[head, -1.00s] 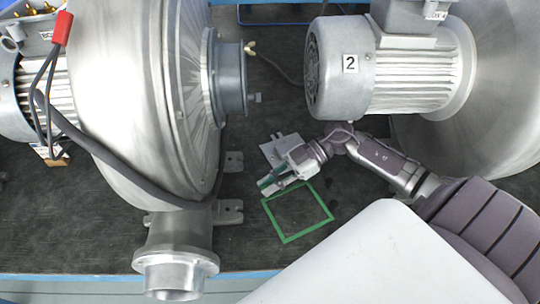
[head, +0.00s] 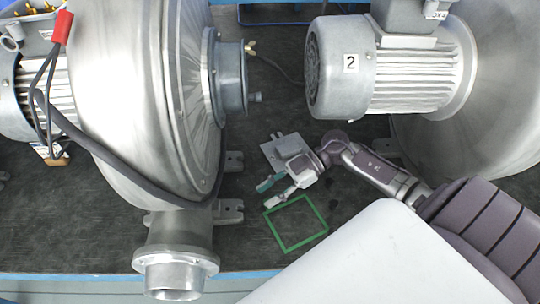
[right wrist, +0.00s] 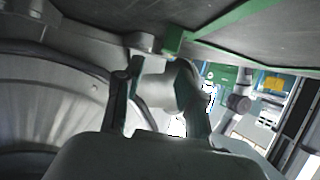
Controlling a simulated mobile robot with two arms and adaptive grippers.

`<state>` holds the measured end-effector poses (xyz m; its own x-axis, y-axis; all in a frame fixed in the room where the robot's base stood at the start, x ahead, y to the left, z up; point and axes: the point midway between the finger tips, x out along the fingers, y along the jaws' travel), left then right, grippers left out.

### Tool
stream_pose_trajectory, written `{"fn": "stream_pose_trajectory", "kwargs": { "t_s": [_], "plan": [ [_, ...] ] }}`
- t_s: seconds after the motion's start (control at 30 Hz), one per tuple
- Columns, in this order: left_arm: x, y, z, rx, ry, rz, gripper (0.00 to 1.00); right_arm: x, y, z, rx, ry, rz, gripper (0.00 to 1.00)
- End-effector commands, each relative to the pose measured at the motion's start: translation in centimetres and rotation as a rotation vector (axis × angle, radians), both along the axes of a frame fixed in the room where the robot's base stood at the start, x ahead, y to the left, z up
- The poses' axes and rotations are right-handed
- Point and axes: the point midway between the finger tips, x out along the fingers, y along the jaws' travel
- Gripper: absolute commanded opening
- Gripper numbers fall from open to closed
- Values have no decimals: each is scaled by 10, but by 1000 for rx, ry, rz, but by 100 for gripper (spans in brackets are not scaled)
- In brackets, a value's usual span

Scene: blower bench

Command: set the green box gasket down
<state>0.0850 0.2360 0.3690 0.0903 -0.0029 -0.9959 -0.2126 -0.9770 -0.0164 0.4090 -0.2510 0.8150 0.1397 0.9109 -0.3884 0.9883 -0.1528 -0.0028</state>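The green box gasket (head: 317,214) is a thin square frame. In the head view it appears to lie flat on the dark bench mat (head: 345,190), below my right gripper (head: 267,195). My right gripper is open, its two fingers spread with nothing between them, just beyond the gasket's upper left corner. In the right wrist view a green strip of the gasket (right wrist: 235,24) shows along the top against the dark mat, beyond the fingers. Any small gap between gasket and mat is hard to judge. My left gripper is not in view.
A large blower (head: 140,95) with a flanged outlet (head: 175,265) stands left of the gasket. A motor marked 2 (head: 400,75) stands to the upper right. Bare mat surrounds the gasket.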

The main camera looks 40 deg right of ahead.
Motion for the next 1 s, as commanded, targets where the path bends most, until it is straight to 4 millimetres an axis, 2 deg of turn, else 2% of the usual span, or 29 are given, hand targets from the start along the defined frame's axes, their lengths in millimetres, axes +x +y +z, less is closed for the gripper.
{"fn": "stream_pose_trajectory", "kwargs": {
  "t_s": [0.2, 0.3, 0.7, 1.0],
  "plan": [
    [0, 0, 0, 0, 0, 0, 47, 0, 0, 1, 0, 0, 0, 40],
    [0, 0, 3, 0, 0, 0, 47, 0, 0, 7, 1, -1, -2, 40],
    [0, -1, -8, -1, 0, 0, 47, -9, -58, 29, -2, 2, -1, 40],
    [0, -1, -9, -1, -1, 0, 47, -11, -69, 35, 1, 1, 0, 40]
  ]
}}
